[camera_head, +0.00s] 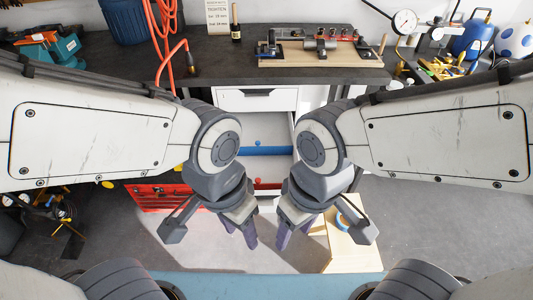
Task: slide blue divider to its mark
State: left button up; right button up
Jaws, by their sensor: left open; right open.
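The blue divider (264,151) lies across an open white drawer (270,104) below the bench, partly hidden at both ends by my arms. A small blue dot (257,142) shows just behind it, and a red dot (257,181) shows nearer to me, beside a red strip (267,186). My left gripper (240,231) points down, open and empty, in front of the divider and apart from it. My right gripper (294,231) is also open and empty, close beside the left one. Much of the drawer's sides is hidden by my wrists.
The dark workbench (330,82) stands behind the drawer, with a wooden fixture board (318,56) and a red cable (165,45). A red toolbox (150,196) is at the left. A wooden stool (352,250) with a blue tape ring stands right of my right gripper.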

aim_at(258, 150)
jog(key=z, duration=0.5)
jog(key=k, duration=1.1)
jog(key=u, duration=0.25)
jog(key=i, duration=1.65)
jog(key=z, duration=0.75)
